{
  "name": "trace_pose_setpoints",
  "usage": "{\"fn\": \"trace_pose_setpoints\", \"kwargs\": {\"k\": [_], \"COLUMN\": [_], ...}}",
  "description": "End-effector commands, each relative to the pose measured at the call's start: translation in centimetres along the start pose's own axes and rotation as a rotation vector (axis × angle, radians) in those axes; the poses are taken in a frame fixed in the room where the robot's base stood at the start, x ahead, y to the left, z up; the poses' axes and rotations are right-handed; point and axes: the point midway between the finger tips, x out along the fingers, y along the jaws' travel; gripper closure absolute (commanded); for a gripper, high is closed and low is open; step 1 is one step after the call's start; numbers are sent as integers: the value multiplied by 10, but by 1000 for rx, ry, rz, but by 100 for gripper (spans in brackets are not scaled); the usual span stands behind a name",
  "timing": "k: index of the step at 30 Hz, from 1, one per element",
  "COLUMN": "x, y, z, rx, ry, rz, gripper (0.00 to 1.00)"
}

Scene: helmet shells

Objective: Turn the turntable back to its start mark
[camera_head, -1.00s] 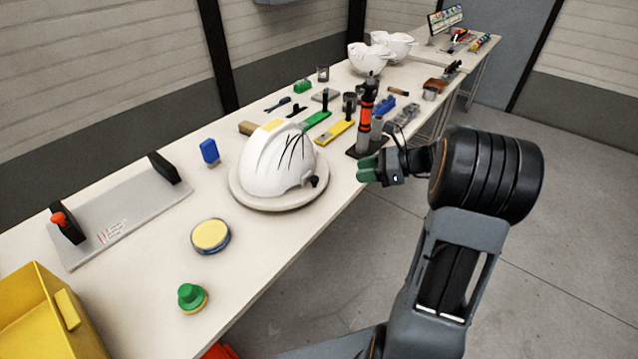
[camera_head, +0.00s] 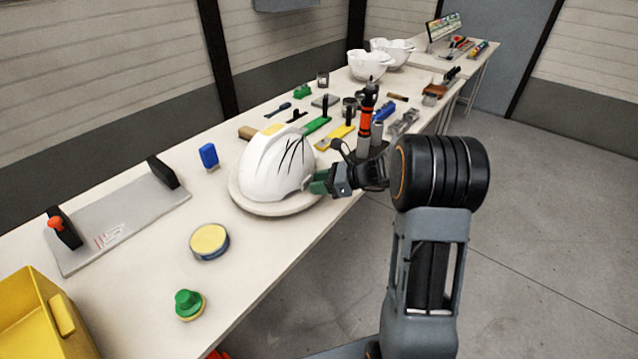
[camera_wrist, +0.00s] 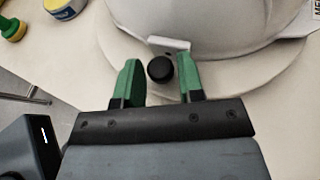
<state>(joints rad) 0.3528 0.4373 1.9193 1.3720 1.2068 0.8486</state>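The turntable (camera_head: 243,200) is a round pale disc on the white workbench. A white helmet shell (camera_head: 270,172) with dark curved lines rests on it. In the wrist view the turntable's rim (camera_wrist: 215,92) curves under the shell (camera_wrist: 215,22). A black round knob (camera_wrist: 160,70) stands at the shell's edge beside a small white bar. My gripper (camera_head: 318,184) is at the right edge of the turntable. In the wrist view my gripper (camera_wrist: 158,82) is open, its green fingers on either side of the knob with gaps. No start mark can be made out.
A torch-like orange and black tool (camera_head: 367,110) stands close behind my gripper. A blue block (camera_head: 208,156), a yellow-topped round tin (camera_head: 209,241) and a green knobbed piece (camera_head: 188,303) stand on the bench. A grey plate (camera_head: 115,222) lies at left, a yellow bin (camera_head: 30,315) at front left.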

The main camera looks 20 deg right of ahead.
Motion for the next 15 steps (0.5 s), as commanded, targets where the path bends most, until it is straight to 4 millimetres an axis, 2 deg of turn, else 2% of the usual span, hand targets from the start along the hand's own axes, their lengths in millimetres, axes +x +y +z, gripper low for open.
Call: {"fn": "trace_pose_setpoints", "kwargs": {"k": [8,15], "x": [1,1], "y": [0,0], "z": [0,0], "rx": [-1,-1], "ry": [0,0], "rz": [0,0], "gripper": [65,87]}}
